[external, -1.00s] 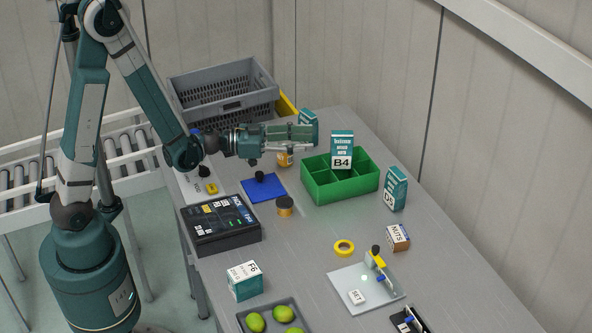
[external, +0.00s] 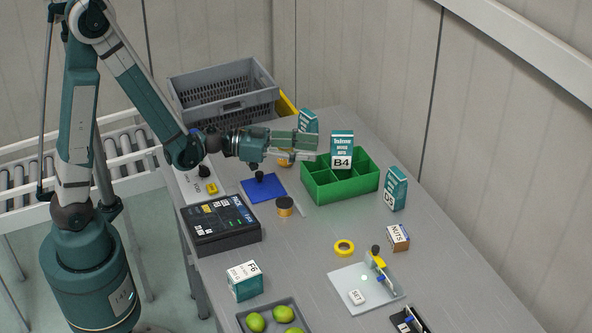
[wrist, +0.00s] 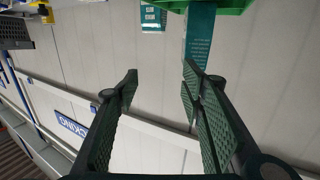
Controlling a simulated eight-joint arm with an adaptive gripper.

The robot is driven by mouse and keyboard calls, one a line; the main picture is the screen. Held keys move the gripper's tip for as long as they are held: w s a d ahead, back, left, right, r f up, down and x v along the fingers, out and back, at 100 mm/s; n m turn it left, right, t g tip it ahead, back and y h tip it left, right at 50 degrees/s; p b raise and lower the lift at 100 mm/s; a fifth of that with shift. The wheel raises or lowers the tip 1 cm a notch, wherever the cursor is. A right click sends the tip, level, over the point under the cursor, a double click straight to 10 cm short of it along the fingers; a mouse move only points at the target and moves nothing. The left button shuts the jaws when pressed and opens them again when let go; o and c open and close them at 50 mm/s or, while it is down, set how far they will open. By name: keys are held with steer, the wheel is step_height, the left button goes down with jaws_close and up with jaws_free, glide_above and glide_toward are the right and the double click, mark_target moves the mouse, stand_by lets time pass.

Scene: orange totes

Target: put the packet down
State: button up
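A teal and white packet marked B4 (external: 342,145) stands upright in the green divided box (external: 345,188), its top above the rim. In the wrist view the packet (wrist: 200,38) shows at the top, beyond the fingertips, rising from the green box edge. My gripper (external: 316,148) points right, just left of the B4 packet. In the wrist view my gripper (wrist: 160,75) is open, with nothing between its fingers. Which compartment the packet stands in is hard to tell.
Another teal packet (external: 308,118) stands behind my gripper. A teal packet (external: 396,188) stands right of the green box. A blue mat (external: 258,192), an amber-lidded jar (external: 285,206) and a dark case (external: 220,228) lie to the left.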

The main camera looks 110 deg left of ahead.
steer(key=w+d+r+m+g+h, duration=0.1)
steer(key=w+d+m+g+h, duration=0.15)
steer(key=d, duration=1.35)
steer(key=w+d+r+m+g+h, duration=0.15)
steer(key=d+h, duration=0.25)
steer(key=d, duration=1.1)
steer(key=s+d+f+g, duration=0.1)
steer(key=s+d+g, duration=0.1)
steer(key=s+d, duration=0.3)
steer(key=s+d+g, duration=0.1)
steer(key=s+d, duration=0.1)
steer(key=d, duration=0.6)
steer(key=s+d+g+y, duration=0.1)
steer(key=s+d, duration=0.4)
steer(key=s, duration=0.7)
steer(key=shift+s+g, duration=0.3)
steer(key=shift+g, duration=0.4)
